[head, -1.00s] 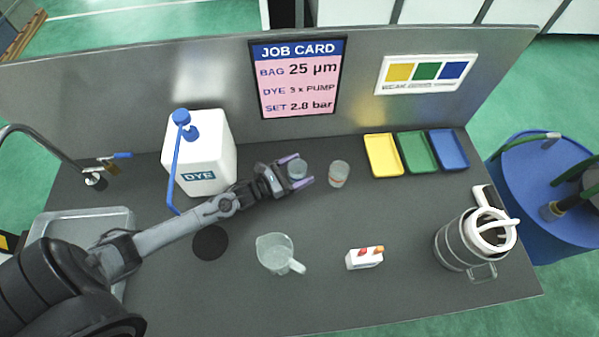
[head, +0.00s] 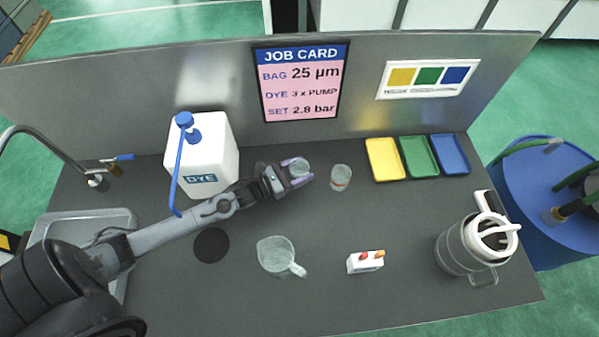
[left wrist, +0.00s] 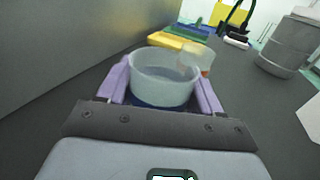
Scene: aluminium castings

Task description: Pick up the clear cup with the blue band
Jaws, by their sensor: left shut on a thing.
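The clear cup with the blue band (left wrist: 163,79) is between the purple-padded fingers of my left gripper in the left wrist view, with a dark blue band low on its wall. In the head view the cup (head: 299,168) shows between the fingertips of my left gripper (head: 298,172). The left gripper is shut on it. The cup looks upright; I cannot tell whether its base touches the bench. A second clear cup with an orange-red band (head: 341,178) stands just to the right, apart from the gripper. My right gripper is not in view.
A white dye container (head: 215,160) with a blue pump stands left of the gripper. Yellow (head: 385,159), green (head: 418,156) and blue (head: 450,154) trays lie at the back right. A clear jug (head: 275,255) and a small white block (head: 365,262) stand in front.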

